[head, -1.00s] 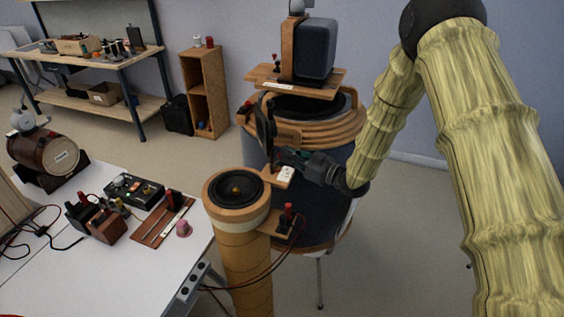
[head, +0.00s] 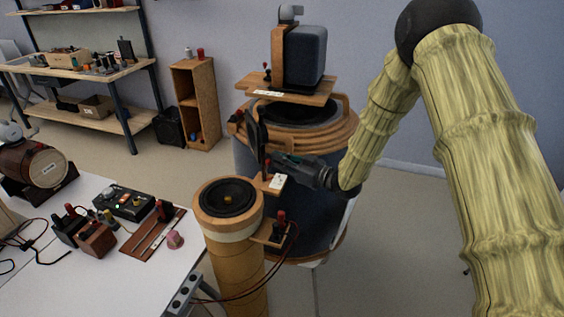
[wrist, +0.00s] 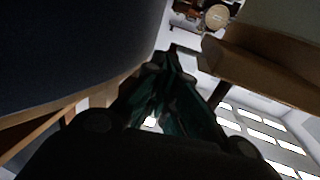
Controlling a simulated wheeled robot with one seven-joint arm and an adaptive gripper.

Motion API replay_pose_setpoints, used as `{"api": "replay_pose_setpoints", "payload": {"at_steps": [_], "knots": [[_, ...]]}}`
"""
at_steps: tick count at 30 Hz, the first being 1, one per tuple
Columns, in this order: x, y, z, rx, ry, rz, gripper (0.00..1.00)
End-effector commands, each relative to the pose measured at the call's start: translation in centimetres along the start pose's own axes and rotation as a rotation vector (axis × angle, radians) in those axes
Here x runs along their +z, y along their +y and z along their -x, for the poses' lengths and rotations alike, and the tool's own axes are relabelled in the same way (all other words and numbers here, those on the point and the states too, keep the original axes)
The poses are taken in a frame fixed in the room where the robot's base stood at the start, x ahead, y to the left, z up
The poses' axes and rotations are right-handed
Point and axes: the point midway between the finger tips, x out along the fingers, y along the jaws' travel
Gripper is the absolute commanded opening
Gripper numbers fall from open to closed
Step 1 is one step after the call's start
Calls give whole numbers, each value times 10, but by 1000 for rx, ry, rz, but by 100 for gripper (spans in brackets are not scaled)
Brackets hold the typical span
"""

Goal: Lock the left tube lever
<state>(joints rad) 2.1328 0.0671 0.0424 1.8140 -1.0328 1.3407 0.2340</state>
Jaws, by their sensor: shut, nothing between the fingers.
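The tan tube (head: 238,256) stands upright beside the white table, with a black speaker cone (head: 226,196) on top. A wooden bracket with a white plate (head: 277,182) is at the tube's upper right. A lower bracket carries a red-topped lever (head: 281,222). A small red part also shows near my fingertips; I cannot tell which part is the lever to be locked. My gripper (head: 272,163) is shut and empty, just above the white plate and beside a thin black panel (head: 256,141). Its dark green fingers (wrist: 168,82) also show in the wrist view. Contact is unclear.
A large dark drum with wooden rings (head: 340,133) stands close behind my gripper, bearing a shelf (head: 300,92) with a boxed speaker (head: 304,58). Red and black cables (head: 290,249) hang from the lower bracket. The white table (head: 90,285) holds several devices. Floor at right is clear.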

Motion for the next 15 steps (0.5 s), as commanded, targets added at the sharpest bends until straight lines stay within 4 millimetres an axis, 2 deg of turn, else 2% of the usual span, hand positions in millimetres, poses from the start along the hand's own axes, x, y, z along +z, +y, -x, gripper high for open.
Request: {"api": "replay_pose_setpoints", "payload": {"at_steps": [8, 15], "knots": [[-1, 5, 23, -7, 1, 0, 0], [2, 15, 65, -9, 0, 1, 0]]}}
